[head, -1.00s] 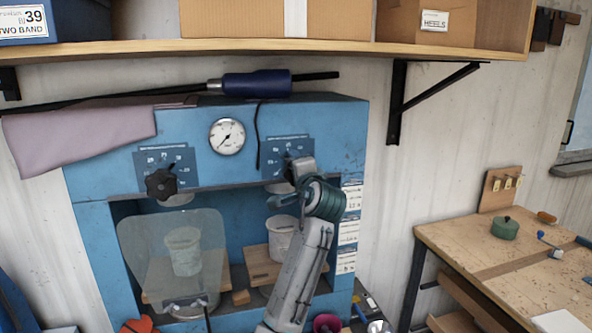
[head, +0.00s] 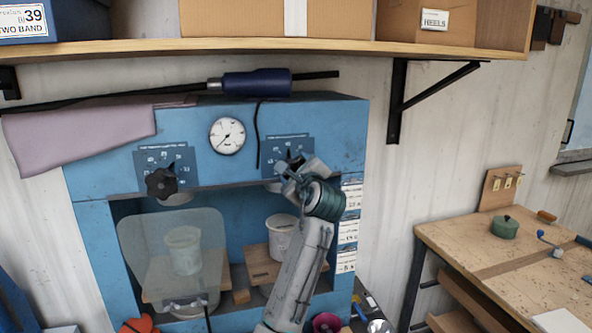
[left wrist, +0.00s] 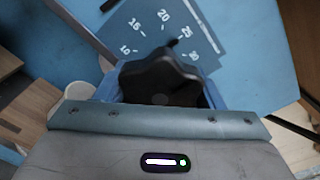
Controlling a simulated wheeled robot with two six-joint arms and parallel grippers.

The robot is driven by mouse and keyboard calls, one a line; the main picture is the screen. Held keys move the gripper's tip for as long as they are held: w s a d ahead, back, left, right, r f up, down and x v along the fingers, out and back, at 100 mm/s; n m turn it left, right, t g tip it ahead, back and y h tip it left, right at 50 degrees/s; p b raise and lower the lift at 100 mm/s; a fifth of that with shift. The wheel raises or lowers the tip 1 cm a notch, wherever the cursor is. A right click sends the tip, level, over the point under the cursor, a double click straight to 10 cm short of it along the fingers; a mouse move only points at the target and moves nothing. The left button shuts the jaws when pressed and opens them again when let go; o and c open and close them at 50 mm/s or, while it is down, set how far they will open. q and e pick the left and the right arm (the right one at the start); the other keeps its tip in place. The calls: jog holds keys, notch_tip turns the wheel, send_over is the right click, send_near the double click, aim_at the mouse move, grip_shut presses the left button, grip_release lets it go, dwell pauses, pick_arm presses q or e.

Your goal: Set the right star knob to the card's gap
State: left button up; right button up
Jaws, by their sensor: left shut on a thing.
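The right star knob (left wrist: 160,80) is black and lobed. It sits in front of its blue dial plate (left wrist: 150,25), which is marked 10 to 30 in the left wrist view. A dark pointer tip (left wrist: 175,43) shows close to the 25 mark. My left gripper (head: 293,168) is shut on this knob and hides most of it in the head view. White cards (head: 347,231) hang on the press's right post; their print is too small to read. The left star knob (head: 161,183) stands free below its own dial plate (head: 164,158). My right gripper is out of view.
The blue press (head: 335,115) carries a round gauge (head: 227,136) between the dials. A clear guard (head: 172,255) covers its left bay. A white tub (head: 282,237) stands in the right bay behind my arm. A wooden shelf (head: 330,52) runs above; a workbench (head: 500,250) stands right.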

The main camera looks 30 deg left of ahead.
pick_arm(q)
jog(key=m, duration=0.4)
jog(key=shift+f+m, duration=0.1)
jog(key=shift+m, duration=0.2)
jog(key=m, duration=0.4)
jog(key=shift+f, duration=0.1)
jog(key=shift+m, duration=0.3)
jog(key=o, duration=1)
jog(key=shift+b+v, duration=2.45)
jog(key=shift+v, duration=2.95)
